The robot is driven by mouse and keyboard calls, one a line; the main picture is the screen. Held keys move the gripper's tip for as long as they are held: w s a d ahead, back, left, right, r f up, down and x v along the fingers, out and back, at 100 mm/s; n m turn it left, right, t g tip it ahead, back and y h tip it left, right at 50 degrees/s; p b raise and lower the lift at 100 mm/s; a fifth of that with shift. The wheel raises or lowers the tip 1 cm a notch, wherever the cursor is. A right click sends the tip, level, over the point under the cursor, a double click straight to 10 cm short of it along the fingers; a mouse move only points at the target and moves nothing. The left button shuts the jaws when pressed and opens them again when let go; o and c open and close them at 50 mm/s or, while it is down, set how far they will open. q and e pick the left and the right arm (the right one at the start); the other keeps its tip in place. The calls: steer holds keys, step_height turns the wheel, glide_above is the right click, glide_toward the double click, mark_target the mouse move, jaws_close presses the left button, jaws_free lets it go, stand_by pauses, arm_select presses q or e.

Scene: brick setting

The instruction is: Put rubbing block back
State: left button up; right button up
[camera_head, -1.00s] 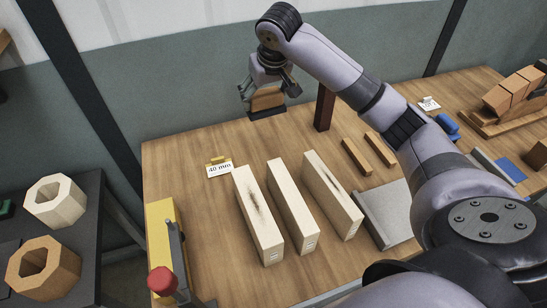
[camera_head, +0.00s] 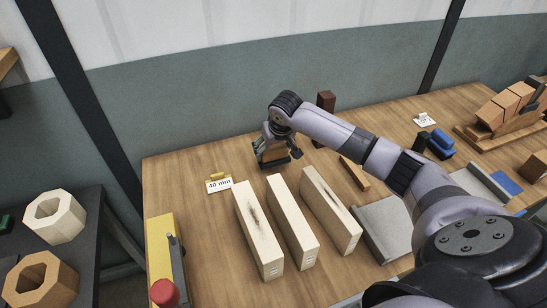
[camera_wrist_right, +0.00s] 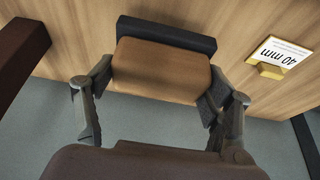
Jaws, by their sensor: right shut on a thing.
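The rubbing block, a brown block with a dark pad along one face, shows in the right wrist view (camera_wrist_right: 160,68) between the two fingers. My right gripper (camera_wrist_right: 158,88) is shut on its sides. In the head view the right gripper (camera_head: 275,152) holds the block (camera_head: 271,155) low over the back of the wooden table, behind the pale beams. I cannot tell whether the pad touches the table. My left gripper is not in view.
Three pale beams (camera_head: 292,218) lie in front of the gripper, two with dark smudges. A "40 mm" card (camera_head: 218,185) stands to its left. A dark brown post (camera_head: 326,103) stands behind right. Brown strips (camera_head: 354,173) and a grey slab (camera_head: 381,225) lie right of the beams.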

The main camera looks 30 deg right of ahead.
mark_target(273, 158)
steer(key=shift+f, duration=2.1)
steer(key=o, duration=1.1)
steer(key=shift+f, duration=0.15)
steer(key=v, duration=1.2)
steer(key=shift+r, duration=0.2)
